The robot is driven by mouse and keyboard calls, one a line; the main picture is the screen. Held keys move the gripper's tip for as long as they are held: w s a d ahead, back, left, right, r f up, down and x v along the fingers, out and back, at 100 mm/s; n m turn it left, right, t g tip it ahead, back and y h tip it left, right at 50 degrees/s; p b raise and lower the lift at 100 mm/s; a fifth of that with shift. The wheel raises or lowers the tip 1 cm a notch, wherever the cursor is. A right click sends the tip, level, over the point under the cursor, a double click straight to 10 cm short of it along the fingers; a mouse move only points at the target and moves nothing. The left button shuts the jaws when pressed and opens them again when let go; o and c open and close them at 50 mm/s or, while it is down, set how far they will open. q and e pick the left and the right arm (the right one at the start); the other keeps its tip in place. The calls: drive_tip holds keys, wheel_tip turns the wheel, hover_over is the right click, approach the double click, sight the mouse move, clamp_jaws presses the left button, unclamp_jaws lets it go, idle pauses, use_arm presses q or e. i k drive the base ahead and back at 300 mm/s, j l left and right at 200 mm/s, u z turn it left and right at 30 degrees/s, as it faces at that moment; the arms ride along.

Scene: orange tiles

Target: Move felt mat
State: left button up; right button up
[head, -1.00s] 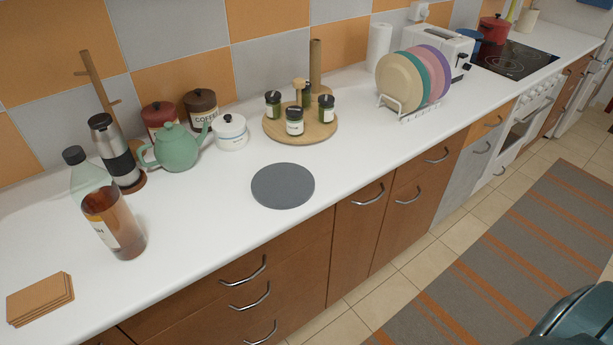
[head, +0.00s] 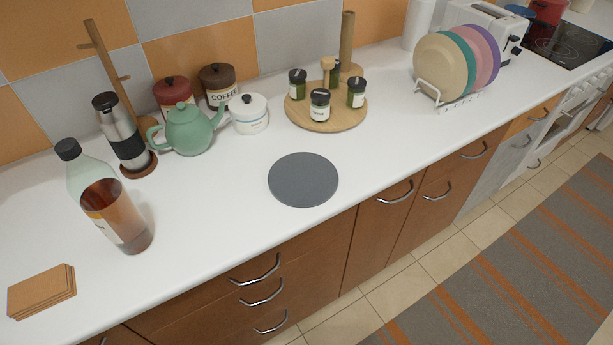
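The felt mat (head: 303,180) is a flat, round, dark grey disc. It lies on the white countertop (head: 215,215) in the head view, near the counter's front edge and right of the picture's middle line of bottles and pots. Nothing lies on it. Neither of my grippers shows in the head view.
Behind the mat stand a wooden turntable (head: 296,118) with several jars, a green teapot (head: 188,130) and a white pot (head: 247,115). A bottle (head: 108,205) and cork coasters (head: 41,291) are at left, a plate rack (head: 452,104) at right. Counter around the mat is bare.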

sight(297, 179)
drive_tip(key=i+l+u, duration=0.25)
drive_tip(key=l, duration=0.65)
drive_tip(key=l+u, duration=0.2)
drive_tip(key=l, duration=0.75)
